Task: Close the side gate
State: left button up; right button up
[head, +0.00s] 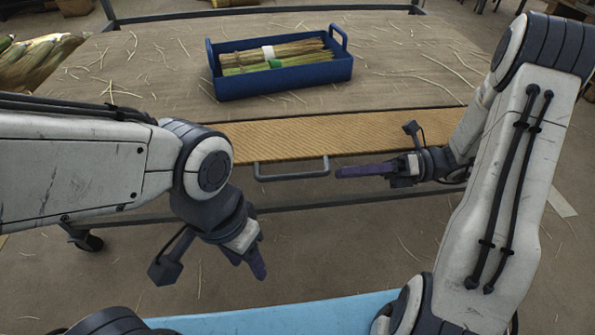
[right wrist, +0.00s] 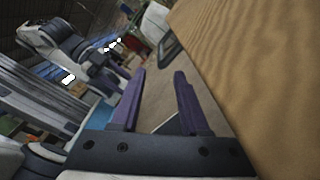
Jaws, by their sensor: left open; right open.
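The side gate (head: 345,131) is a light wooden panel along the near edge of the table, with a grey bar handle (head: 291,170) on its lower edge. I cannot tell its exact angle. The panel also fills the right side of the right wrist view (right wrist: 255,60). My right gripper (head: 345,171) points left, just right of the handle in the head view. Its purple fingers (right wrist: 158,88) are apart with nothing between them, beside the panel. My left gripper (head: 257,265) hangs empty, pointing down, below and left of the handle.
A blue tray (head: 285,83) with tied bundles of straw (head: 275,58) stands on the straw-strewn table (head: 150,70). A light blue surface (head: 300,315) is at the bottom. Open floor lies between it and the table.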

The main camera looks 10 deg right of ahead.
aim_at(298, 174)
jog(key=a+b, duration=0.4)
jog(key=a, duration=0.6)
jog(key=shift+f+b, duration=0.15)
jog(key=shift+b, duration=0.2)
jog(key=shift+w+a, duration=0.1)
jog(key=shift+a, duration=0.25)
jog(key=shift+c, duration=0.3)
grip_shut()
dwell(0.4)
